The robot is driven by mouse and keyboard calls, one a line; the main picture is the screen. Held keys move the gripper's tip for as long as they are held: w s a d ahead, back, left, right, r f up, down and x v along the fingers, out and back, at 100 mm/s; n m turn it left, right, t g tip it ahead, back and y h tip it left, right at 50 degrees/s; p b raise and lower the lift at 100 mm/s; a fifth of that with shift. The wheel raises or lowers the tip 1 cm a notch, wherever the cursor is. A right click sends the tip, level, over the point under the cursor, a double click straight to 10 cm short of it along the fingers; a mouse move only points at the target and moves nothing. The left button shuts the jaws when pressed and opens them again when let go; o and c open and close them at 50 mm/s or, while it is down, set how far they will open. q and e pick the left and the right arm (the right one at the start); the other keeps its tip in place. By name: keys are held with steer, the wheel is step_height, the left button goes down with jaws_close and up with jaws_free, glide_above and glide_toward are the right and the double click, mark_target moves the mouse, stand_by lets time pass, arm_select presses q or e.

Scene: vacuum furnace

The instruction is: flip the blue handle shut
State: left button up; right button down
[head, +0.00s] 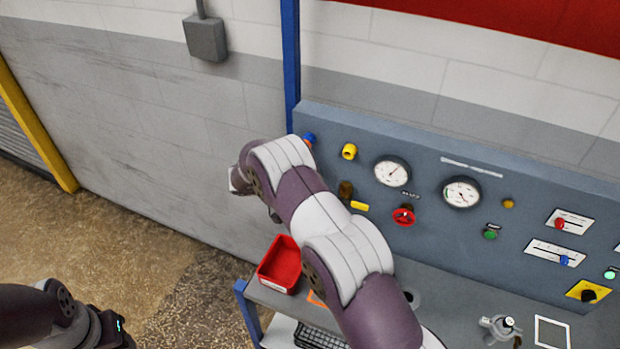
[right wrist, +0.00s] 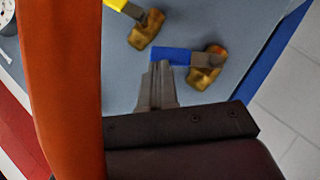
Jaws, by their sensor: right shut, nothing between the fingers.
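In the right wrist view the blue handle (right wrist: 171,55) lies roughly crosswise, joined at its right end to a brass valve body (right wrist: 205,72) on the grey-blue panel. My right gripper (right wrist: 159,66) is shut and empty. Its fingertips are right at the lower edge of the handle's left end; whether they touch, I cannot tell. In the head view my right arm reaches across to the panel's left end and its fingers are hidden. A small blue-and-orange piece (head: 310,139) shows beside the arm there; I cannot tell if it is the handle. My left gripper is out of view.
A second brass valve with a yellow handle (right wrist: 124,8) is close by. A blue post (head: 291,60) borders the panel. Gauges (head: 391,171) and a red knob (head: 404,215) are right of my arm. A red bin (head: 281,264) stands on the bench. A broad orange strip (right wrist: 62,90) blocks part of the wrist view.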

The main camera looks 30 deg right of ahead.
steer(key=m+t+y, duration=0.1)
steer(key=s+d+f+m+t+y+b, duration=0.1)
steer(key=y, duration=0.1)
steer(key=f+m+t+y+b, duration=0.1)
steer(key=t, duration=0.1)
steer(key=shift+s+d, duration=0.25)
steer(key=shift+d, duration=0.05)
steer(key=shift+s+d+y, duration=0.1)
steer(key=shift+y, duration=0.2)
steer(key=shift+r, duration=0.15)
steer(key=p+v, duration=0.1)
steer(key=v, duration=0.5)
steer(key=d+r+p+v, duration=0.1)
steer(key=p+v, duration=0.1)
steer(key=v, duration=0.4)
steer(key=shift+w+r, duration=0.25)
steer(key=shift+r, duration=0.35)
